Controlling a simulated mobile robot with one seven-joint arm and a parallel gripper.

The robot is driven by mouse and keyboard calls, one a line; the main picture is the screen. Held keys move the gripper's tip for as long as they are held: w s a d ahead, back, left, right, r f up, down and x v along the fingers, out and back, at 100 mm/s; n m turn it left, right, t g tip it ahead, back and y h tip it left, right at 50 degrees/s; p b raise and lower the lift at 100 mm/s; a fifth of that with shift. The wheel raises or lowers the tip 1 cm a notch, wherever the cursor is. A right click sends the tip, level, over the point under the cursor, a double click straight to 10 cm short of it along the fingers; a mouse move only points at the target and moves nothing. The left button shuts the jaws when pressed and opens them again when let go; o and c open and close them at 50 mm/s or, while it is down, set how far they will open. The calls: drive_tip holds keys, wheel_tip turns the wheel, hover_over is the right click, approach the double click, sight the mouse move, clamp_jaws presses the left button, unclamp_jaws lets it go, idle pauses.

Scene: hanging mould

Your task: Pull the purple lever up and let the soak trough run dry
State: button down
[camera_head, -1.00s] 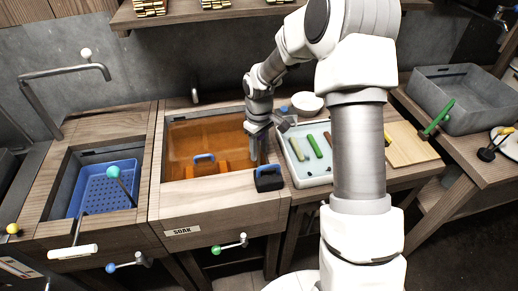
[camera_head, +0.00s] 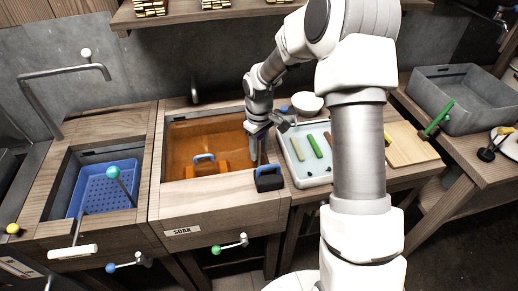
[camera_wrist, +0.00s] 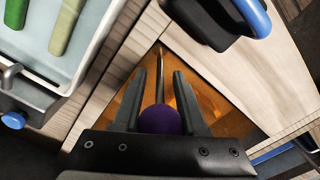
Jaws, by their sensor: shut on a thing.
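The soak trough (camera_head: 195,146) is a sunken basin in the wooden counter, marked by a SOAK label (camera_head: 183,231). The gripper is shut on the knob. The trough's drain is not visible.
A black block with a blue handle (camera_head: 269,179) sits on the trough's front right edge. A pale tray (camera_head: 312,176) with coloured bars is to the right, a white bowl (camera_head: 307,104) behind it. A blue perforated basket (camera_head: 103,193) fills the left sink. Green-knobbed (camera_head: 217,249) and blue-knobbed (camera_head: 111,267) levers are in front.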

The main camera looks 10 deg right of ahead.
sight(259, 138)
wheel_tip(259, 138, up, 4)
drive_tip(key=p, duration=0.3)
drive_tip(key=shift+r, duration=0.25)
drive_tip(key=shift+w, duration=0.15)
drive_tip(key=c, duration=0.6)
unclamp_jaws()
drive_tip(key=shift+r, duration=0.1)
drive_tip(key=shift+o, duration=0.4)
wheel_tip(259, 138, up, 17)
drive_tip(key=p, duration=0.1)
drive_tip(key=shift+s+r, duration=0.2)
